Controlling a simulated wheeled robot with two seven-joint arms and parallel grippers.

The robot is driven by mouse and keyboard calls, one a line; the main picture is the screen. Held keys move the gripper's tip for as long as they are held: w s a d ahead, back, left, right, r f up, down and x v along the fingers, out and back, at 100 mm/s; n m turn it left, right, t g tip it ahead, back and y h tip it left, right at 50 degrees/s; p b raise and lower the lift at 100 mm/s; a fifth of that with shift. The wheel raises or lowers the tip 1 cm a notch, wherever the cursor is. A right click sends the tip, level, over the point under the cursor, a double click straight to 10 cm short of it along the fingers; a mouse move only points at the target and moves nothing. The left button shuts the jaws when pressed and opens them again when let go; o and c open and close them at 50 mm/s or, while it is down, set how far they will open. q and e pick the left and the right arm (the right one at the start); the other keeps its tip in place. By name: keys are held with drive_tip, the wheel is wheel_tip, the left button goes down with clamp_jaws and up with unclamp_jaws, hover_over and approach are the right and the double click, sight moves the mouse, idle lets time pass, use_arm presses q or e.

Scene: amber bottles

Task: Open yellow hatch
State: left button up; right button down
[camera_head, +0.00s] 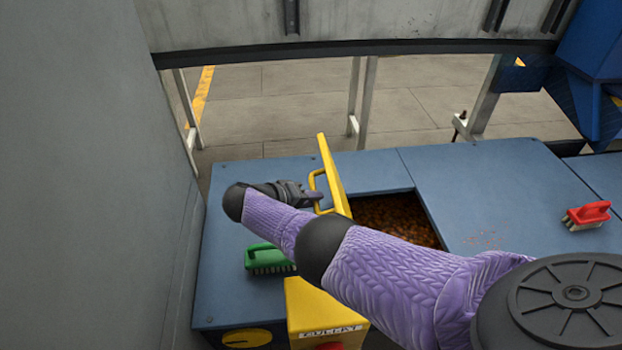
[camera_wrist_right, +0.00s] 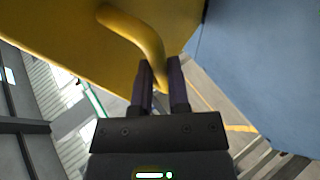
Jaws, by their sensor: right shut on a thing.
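The yellow hatch (camera_head: 331,170) stands raised on its edge, tilted a little, on the left of the blue worktop. Beside it is an opening (camera_head: 405,217) with brown-orange contents. My right gripper (camera_head: 317,197) reaches the hatch's yellow handle (camera_head: 312,181) from the left. In the right wrist view the gripper (camera_wrist_right: 161,68) is shut on the end of the curved handle (camera_wrist_right: 138,30), with the hatch's yellow face (camera_wrist_right: 60,40) behind it. My right arm hides part of the opening and worktop. My left gripper is not in view.
The blue worktop (camera_head: 490,185) carries a green brush (camera_head: 262,259) on the left and a red brush (camera_head: 588,214) on the right. A yellow box (camera_head: 310,305) with a red button is at the front. A grey wall (camera_head: 80,180) stands close on the left.

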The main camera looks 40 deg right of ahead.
drive_tip(key=c, duration=0.6)
unclamp_jaws()
drive_tip(key=shift+f, duration=0.35)
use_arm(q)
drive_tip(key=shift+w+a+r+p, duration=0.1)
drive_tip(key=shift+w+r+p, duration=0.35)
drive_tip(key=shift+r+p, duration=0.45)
use_arm(e)
drive_tip(key=v, duration=1)
drive_tip(key=shift+r, duration=0.1)
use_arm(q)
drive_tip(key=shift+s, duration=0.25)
